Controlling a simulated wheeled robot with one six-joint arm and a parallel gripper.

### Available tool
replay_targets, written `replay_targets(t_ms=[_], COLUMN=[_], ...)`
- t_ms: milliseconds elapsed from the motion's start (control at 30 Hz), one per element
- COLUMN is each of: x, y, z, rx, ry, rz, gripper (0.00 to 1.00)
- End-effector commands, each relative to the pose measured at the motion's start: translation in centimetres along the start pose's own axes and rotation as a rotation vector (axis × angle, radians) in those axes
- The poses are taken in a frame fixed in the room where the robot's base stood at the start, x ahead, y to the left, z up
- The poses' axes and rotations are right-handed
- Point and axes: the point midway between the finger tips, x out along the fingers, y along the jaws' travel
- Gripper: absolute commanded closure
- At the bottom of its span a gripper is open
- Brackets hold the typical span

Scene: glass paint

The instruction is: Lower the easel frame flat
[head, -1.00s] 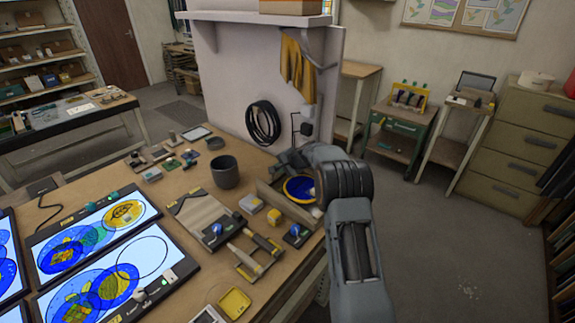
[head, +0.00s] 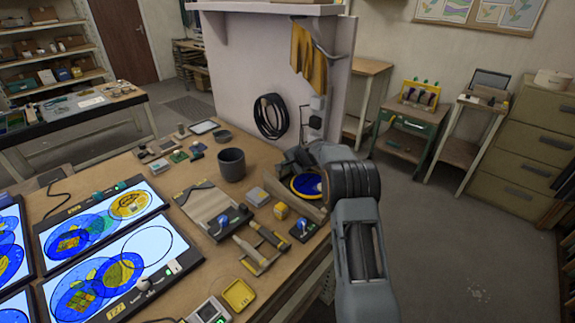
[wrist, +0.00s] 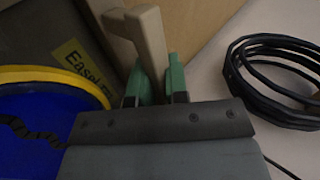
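The easel frame stands at the right end of the bench; its tan edge (head: 285,202) shows in the head view. A blue disc with a yellow rim (head: 307,186) is at it. In the wrist view the disc (wrist: 40,125) fills the left side, beside the dark panel with a yellow "Easel" label (wrist: 80,64). A beige handle (wrist: 152,40) runs down between the green fingertips of my gripper (wrist: 160,85). The fingers sit close on both sides of it and look shut on it. In the head view my forearm hides my gripper.
A coiled black cable (head: 271,116) hangs on the wall behind. Lit glass panels (head: 112,280) are at left. The floor on the right is clear.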

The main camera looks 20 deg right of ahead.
Motion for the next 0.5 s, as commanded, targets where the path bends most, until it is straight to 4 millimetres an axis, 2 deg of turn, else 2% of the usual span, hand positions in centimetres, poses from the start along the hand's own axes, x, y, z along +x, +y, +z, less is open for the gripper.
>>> replay_targets(t_ms=[33, 267, 500], x=[0.33, 0.26, 0.15], y=[0.74, 0.51, 0.35], z=[0.09, 0.09, 0.06], rx=[0.005, 0.003, 0.002], ry=[-0.005, -0.004, -0.002], rz=[0.011, 0.008, 0.006], gripper=[0.82, 0.60, 0.60])
